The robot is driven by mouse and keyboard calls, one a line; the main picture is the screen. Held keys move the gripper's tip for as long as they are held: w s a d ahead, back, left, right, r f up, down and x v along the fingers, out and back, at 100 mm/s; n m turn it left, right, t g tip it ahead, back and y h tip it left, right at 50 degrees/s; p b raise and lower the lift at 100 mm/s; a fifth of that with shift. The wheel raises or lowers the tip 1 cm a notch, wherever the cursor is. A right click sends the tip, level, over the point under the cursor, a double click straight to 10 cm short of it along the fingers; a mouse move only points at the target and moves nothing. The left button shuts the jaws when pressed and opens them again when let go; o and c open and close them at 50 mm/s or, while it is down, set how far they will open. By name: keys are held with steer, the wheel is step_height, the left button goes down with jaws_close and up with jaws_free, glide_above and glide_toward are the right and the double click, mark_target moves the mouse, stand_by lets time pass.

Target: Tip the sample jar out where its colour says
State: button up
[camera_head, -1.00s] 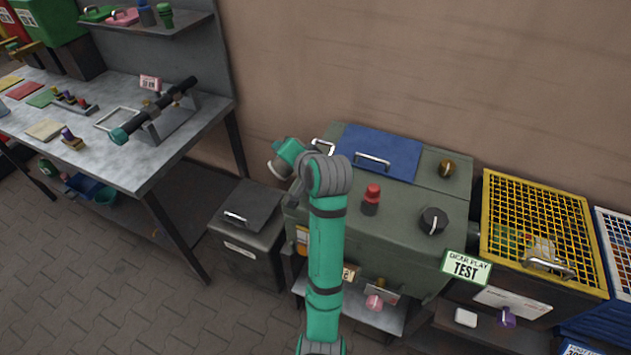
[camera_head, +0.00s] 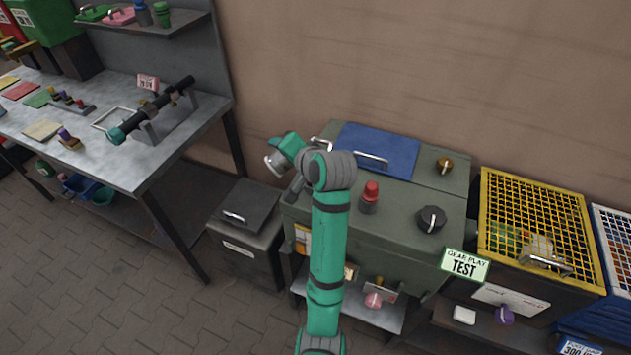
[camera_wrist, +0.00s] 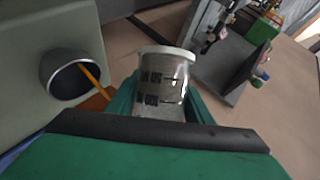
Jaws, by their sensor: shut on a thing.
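The sample jar (camera_wrist: 163,78) is a clear jar with a pale rim and dark printed marks. In the wrist view it sits between the green fingers of my gripper (camera_wrist: 160,104), which is shut on it. Its contents look greyish, and I cannot make out a clear colour. In the head view the jar (camera_head: 274,163) shows small and tilted at the end of my gripper (camera_head: 286,152). It is held above the lidded grey bin (camera_head: 238,246) and by the left edge of the green-grey cabinet (camera_head: 400,205).
In the wrist view a round dark-mouthed port (camera_wrist: 73,75) with an orange stick is close at left. The steel workbench (camera_head: 105,160) stands at left. A yellow mesh crate (camera_head: 483,205) stands at right. A red-topped knob (camera_head: 369,197) rises from the cabinet.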

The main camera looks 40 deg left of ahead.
steer(key=shift+w+d, duration=0.1)
steer(key=shift+w, duration=0.05)
steer(key=shift+r+m+g+y+p, duration=0.5)
steer(key=shift+m+g, duration=0.1)
steer(key=shift+m, duration=0.2)
stand_by(1.6)
steer(key=shift+d+r, duration=0.1)
steer(key=shift+w, duration=0.15)
stand_by(0.5)
steer(key=shift+r+m, duration=0.1)
steer(key=shift+m, duration=0.2)
